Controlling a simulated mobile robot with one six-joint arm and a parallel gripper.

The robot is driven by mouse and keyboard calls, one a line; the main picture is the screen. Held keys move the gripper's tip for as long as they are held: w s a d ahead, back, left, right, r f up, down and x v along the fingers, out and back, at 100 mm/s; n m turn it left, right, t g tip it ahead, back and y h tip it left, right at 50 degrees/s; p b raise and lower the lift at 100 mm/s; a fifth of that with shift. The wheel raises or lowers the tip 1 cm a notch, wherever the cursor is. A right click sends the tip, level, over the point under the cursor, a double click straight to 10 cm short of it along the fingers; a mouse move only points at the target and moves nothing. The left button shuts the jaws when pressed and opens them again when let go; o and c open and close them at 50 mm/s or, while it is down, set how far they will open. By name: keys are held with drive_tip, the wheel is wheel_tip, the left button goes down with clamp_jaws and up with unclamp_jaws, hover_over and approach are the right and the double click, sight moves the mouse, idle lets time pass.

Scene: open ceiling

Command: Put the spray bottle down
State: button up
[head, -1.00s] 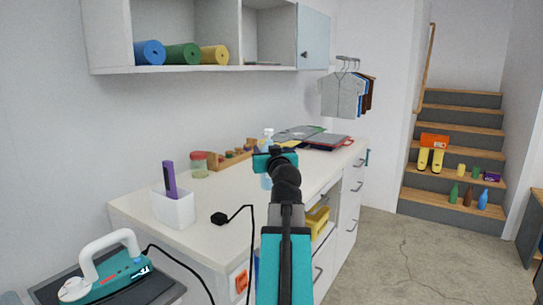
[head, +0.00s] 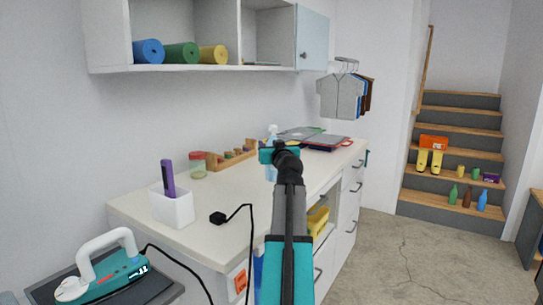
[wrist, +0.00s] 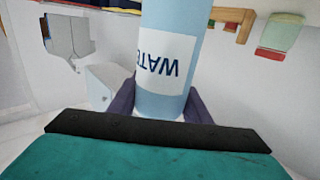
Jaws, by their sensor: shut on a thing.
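The spray bottle (head: 272,134) is light blue with a white top and stands upright over the white counter (head: 230,205) in the head view. My gripper (head: 278,154) is shut on it, and my arm hides part of its body. In the wrist view the bottle (wrist: 168,58) sits between the two dark fingers, with a white label reading WATER upside down. I cannot tell whether its base touches the counter.
A white cup with a purple item (head: 172,205) stands at the counter's front left. A red-lidded jar (head: 198,166) and wooden rack (head: 232,156) are by the wall. Folders (head: 312,138) lie at the far end. A black cable (head: 250,240) and plug lie nearer. Bare counter lies between.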

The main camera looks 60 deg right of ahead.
drive_tip(key=shift+d, duration=0.1)
drive_tip(key=shift+w+d+f+b, duration=0.15)
drive_tip(key=shift+f+b, duration=0.1)
drive_tip(key=shift+f, duration=0.65)
drive_tip(key=shift+d+f+b, duration=0.15)
drive_tip(key=shift+f+b, duration=0.05)
drive_tip(key=shift+f, duration=0.8)
drive_tip(key=o, duration=1.2)
drive_tip(key=shift+o, duration=0.2)
drive_tip(key=shift+r, duration=0.2)
drive_tip(key=v, duration=1.2)
drive_tip(key=shift+p, duration=0.3)
